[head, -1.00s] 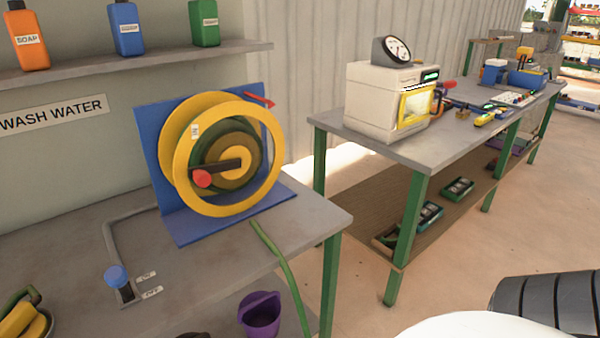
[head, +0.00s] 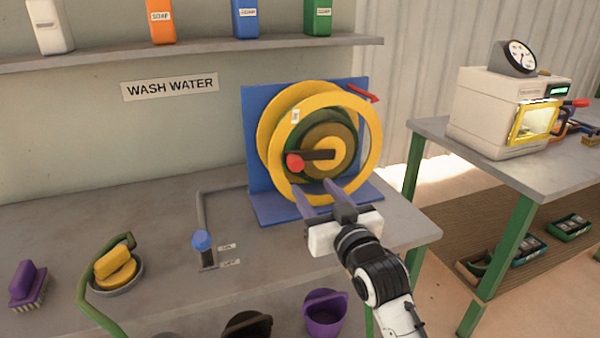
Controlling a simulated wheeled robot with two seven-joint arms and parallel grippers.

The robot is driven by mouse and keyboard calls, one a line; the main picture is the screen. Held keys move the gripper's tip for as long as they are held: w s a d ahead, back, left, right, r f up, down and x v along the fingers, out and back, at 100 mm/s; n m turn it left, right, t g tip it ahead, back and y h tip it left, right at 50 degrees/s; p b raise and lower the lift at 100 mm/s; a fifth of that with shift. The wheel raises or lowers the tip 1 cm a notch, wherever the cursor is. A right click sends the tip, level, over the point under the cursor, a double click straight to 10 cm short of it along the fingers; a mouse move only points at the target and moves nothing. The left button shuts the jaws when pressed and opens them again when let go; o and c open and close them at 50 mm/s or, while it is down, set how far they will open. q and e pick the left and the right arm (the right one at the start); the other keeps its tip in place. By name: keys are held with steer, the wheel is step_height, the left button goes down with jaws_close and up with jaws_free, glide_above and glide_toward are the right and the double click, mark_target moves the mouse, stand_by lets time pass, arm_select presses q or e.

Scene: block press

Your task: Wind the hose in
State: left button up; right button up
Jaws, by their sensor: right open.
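The hose reel has yellow rims (head: 372,140) on a blue stand (head: 257,150). Dark green hose (head: 292,137) shows wound between the rims. A dark crank arm (head: 318,155) with a red knob (head: 295,163) points left from the hub. My right gripper (head: 318,196) is open and empty, in front of the reel's lower rim and below the red knob. A green hose length (head: 86,295) rises over the bench's front edge at the left and curves beside a dish with a yellow sponge. My arm may hide hose below the reel. My left gripper is not in view.
A tap with a blue knob (head: 202,240) and two small labels stands left of the reel. A purple brush (head: 28,285) and the dish (head: 120,284) lie further left. A purple bucket (head: 325,313) is below the bench front. A second table (head: 440,140) stands right.

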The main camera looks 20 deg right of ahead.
mark_target(297, 166)
steer(key=w, duration=1)
steer(key=shift+a, duration=0.15)
steer(key=shift+r, duration=0.1)
jaws_close()
